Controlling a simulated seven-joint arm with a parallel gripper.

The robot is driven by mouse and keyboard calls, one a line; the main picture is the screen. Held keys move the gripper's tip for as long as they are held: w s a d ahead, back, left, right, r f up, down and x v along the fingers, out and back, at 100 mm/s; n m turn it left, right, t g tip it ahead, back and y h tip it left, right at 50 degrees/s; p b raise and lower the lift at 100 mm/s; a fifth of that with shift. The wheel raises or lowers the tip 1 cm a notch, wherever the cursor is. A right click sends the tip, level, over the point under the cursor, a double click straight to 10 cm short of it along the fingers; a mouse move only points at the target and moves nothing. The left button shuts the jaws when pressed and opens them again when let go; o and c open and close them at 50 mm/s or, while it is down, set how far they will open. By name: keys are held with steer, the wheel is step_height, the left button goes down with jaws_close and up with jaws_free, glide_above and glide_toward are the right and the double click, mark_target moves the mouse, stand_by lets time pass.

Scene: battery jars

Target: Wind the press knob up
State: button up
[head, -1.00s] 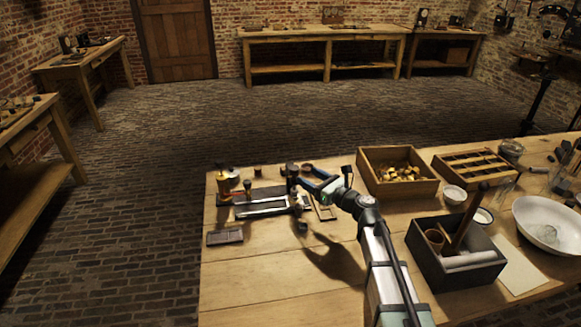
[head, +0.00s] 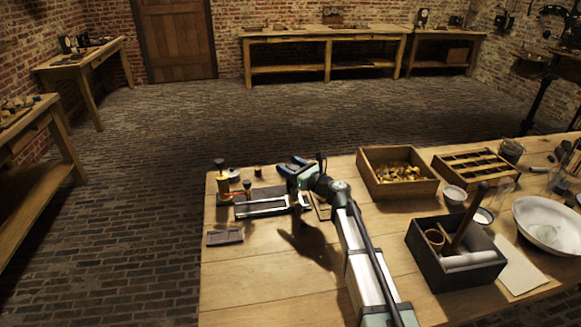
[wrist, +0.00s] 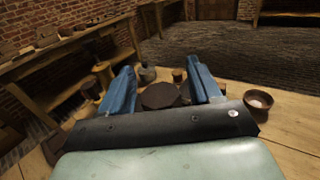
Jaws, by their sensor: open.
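The press (head: 262,209) stands near the table's back left corner in the head view, a dark base with a pale metal frame. My gripper (head: 291,165) is over its right end, its blue fingers open. In the wrist view a dark brown round knob (wrist: 160,96), which looks like the press knob, lies between the two open fingers of my gripper (wrist: 162,78). Gaps show on both sides, so the fingers look apart from it. In the head view my gripper and wrist hide the knob.
Small bottles and posts (head: 220,167) stand left of my gripper by the table's edge. A flat dark block (head: 225,236) lies in front of the press. To the right are a wooden box of brass parts (head: 372,183) and a dark caddy (head: 430,268). The front left table is bare.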

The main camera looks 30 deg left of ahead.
steer(key=shift+c, duration=0.4)
steer(key=c, duration=0.9)
steer(key=shift+a+n+g, duration=0.1)
steer(key=shift+n+g, duration=1.3)
steer(key=shift+g, duration=0.8)
steer(key=shift+s+n+g, duration=0.2)
steer(key=shift+n+g, duration=0.25)
steer(key=shift+g, duration=0.25)
steer(key=shift+s+n+g, duration=0.2)
steer(key=shift+n+g, duration=0.25)
steer(key=shift+g, duration=0.25)
steer(key=o, duration=1)
steer(key=shift+d, duration=0.2)
